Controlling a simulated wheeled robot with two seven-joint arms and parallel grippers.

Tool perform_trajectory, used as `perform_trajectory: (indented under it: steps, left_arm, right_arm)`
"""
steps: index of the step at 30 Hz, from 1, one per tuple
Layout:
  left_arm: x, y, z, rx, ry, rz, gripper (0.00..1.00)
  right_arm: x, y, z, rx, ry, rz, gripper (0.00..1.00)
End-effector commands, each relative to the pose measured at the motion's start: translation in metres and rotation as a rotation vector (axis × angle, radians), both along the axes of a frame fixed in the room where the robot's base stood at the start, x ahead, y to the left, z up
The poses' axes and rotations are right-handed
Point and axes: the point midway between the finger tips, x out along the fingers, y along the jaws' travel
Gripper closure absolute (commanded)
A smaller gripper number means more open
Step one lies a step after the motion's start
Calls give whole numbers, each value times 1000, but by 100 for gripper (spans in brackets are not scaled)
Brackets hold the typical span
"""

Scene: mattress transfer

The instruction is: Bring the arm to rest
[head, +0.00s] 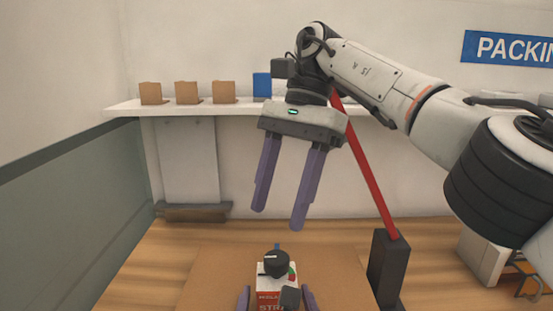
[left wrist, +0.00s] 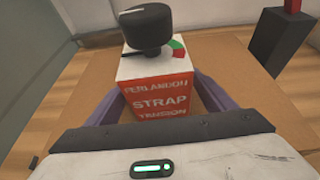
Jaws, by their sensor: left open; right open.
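My right gripper (head: 278,218) hangs in the air in the middle of the head view, fingers spread and pointing down, with nothing between them. My left gripper (head: 276,299) shows at the bottom edge of the head view. Its purple fingers (left wrist: 160,105) stand on either side of a red and white strap tension box (left wrist: 158,92) with a black knob (left wrist: 148,30) on top. The jaws are open around the box; contact cannot be told. The box also shows in the head view (head: 268,297).
A black block (head: 388,262) with a long red bar (head: 370,180) rising from it stands right of the box. A brown panel (head: 215,285) lies under the box. A white shelf (head: 200,107) with small brown boxes (head: 187,93) and a blue one (head: 262,86) runs behind.

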Motion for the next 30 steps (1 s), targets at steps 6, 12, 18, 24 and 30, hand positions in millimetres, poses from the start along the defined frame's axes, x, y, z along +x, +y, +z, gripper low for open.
perform_trajectory:
  steps: [6, 12, 18, 24, 30]
  left_arm:
    - [-1, 0, 0, 0, 1, 0, 24]
    - [-1, 0, 0, 0, 1, 0, 24]
    - [-1, 0, 0, 0, 1, 0, 24]
    - [-1, 0, 0, 0, 1, 0, 24]
    - [-1, 0, 0, 0, 1, 0, 24]
  right_arm:
    - [-1, 0, -12, 2, 3, 4, 48]
    - [1, 0, -21, 4, -5, -1, 48]
    - [1, -1, -24, 5, -10, -4, 48]
    - [1, 0, -24, 5, -10, -4, 48]
    - [1, 0, -20, 2, -7, -4, 48]
